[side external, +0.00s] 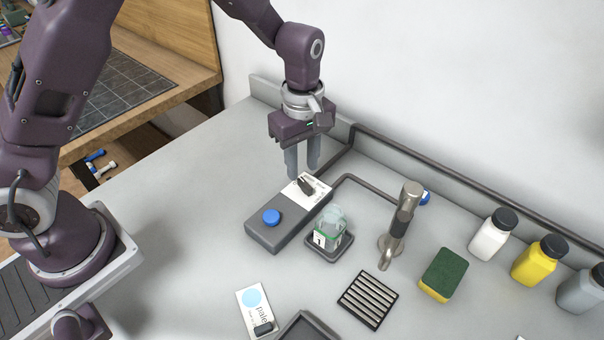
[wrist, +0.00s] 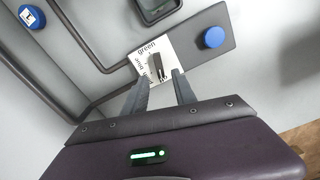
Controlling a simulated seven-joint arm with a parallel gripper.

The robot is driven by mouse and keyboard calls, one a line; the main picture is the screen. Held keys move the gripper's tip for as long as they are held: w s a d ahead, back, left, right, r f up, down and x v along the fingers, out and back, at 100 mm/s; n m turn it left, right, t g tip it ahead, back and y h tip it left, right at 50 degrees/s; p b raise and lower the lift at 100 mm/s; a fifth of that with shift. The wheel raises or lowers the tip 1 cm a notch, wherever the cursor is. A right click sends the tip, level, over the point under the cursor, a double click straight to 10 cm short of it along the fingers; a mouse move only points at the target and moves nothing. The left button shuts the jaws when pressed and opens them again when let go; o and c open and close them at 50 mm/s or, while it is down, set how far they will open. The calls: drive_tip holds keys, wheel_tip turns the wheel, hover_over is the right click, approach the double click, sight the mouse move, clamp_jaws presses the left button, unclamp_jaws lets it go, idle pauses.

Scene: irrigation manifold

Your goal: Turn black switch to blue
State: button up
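The black switch (side external: 306,186) stands on a white label plate (side external: 318,186) at the far end of a grey control box (side external: 262,238). In the wrist view the black switch (wrist: 155,64) is a narrow lever on the label (wrist: 172,48). The word "green" is readable there; other words are partly hidden, and the selected setting is not clear. My gripper (side external: 303,174) is open and empty, pointing down just above the switch's end of the box. In the wrist view, the fingertips of my gripper (wrist: 160,77) are apart, near the switch.
A round blue button (side external: 271,217) is on the box's near end. A clear container on a dark base (side external: 330,244) and a metal tap (side external: 398,225) stand right of it. Dark pipes (side external: 372,184) run behind. A sponge (side external: 444,275) and bottles are farther right. The left counter is clear.

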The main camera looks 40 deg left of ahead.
sight(302, 180)
wheel_tip(302, 180, down, 4)
drive_tip(key=shift+r, duration=0.15)
drive_tip(key=shift+c, duration=0.2)
clamp_jaws()
